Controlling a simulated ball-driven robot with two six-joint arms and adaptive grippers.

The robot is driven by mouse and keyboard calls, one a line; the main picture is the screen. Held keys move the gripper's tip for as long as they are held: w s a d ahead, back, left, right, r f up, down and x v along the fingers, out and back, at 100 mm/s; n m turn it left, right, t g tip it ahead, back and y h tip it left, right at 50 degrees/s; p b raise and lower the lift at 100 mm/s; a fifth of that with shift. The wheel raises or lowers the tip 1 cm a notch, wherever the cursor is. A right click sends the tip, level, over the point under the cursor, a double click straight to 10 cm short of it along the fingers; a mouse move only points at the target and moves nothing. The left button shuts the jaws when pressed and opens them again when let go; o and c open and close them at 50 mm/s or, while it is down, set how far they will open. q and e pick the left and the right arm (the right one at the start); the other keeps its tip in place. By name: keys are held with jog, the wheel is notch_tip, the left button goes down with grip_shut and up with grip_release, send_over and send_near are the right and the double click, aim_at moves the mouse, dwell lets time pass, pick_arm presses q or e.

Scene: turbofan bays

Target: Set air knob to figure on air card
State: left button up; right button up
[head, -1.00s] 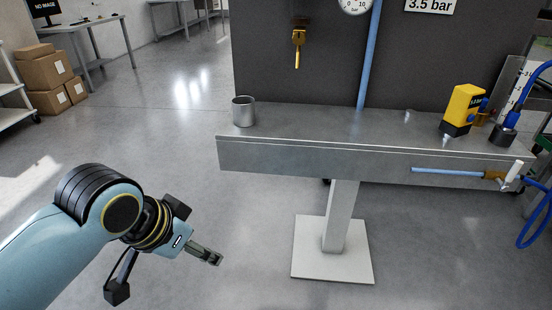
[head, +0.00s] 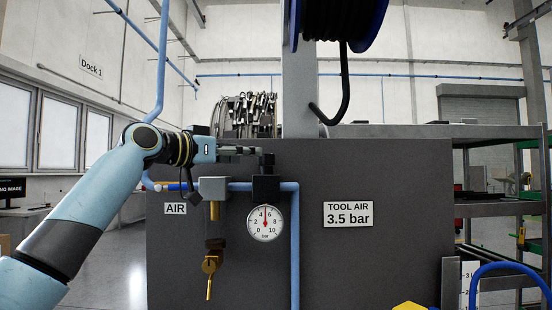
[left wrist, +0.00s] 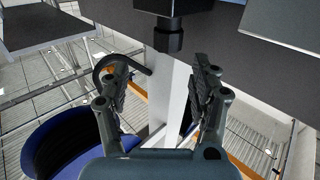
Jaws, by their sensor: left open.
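The air card (head: 349,214) on the dark panel reads "TOOL AIR 3.5 bar". The round white gauge (head: 265,223) has its red needle pointing almost straight up, between 4 and 6. Above it is a black regulator block (head: 266,188), with the black air knob (head: 267,161) on top. My left gripper (head: 250,151) reaches in from the left at knob height. In the left wrist view the gripper (left wrist: 162,66) is open. The knob (left wrist: 168,38) shows in the gap just beyond the fingertips, with no clear contact. My right gripper is out of view.
A blue pipe (head: 295,250) runs down from the regulator. A blue hose reel (head: 372,20) hangs above. Metal shelving (head: 500,205) stands at right.

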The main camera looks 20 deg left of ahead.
aim_at(267, 157)
pick_arm(q)
jog(key=w, duration=0.3)
jog(key=w+d, duration=0.1)
jog(key=w, duration=0.1)
jog(key=shift+w+f+p, duration=0.25)
jog(key=shift+w+p, duration=0.05)
jog(key=shift+p, duration=0.05)
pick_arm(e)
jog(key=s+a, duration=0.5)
pick_arm(q)
jog(key=shift+w+d+r, duration=0.1)
jog(key=shift+w+d, duration=0.7)
jog(key=shift+d, duration=0.1)
jog(key=shift+w+d, duration=0.15)
jog(key=shift+w, duration=0.35)
jog(key=shift+s, duration=0.1)
jog(key=c, duration=0.9)
jog(key=shift+c, duration=1.5)
jog(key=shift+d+n+y+p, duration=0.1)
jog(key=shift+n+y+p, duration=0.2)
jog(key=shift+y+p, duration=0.35)
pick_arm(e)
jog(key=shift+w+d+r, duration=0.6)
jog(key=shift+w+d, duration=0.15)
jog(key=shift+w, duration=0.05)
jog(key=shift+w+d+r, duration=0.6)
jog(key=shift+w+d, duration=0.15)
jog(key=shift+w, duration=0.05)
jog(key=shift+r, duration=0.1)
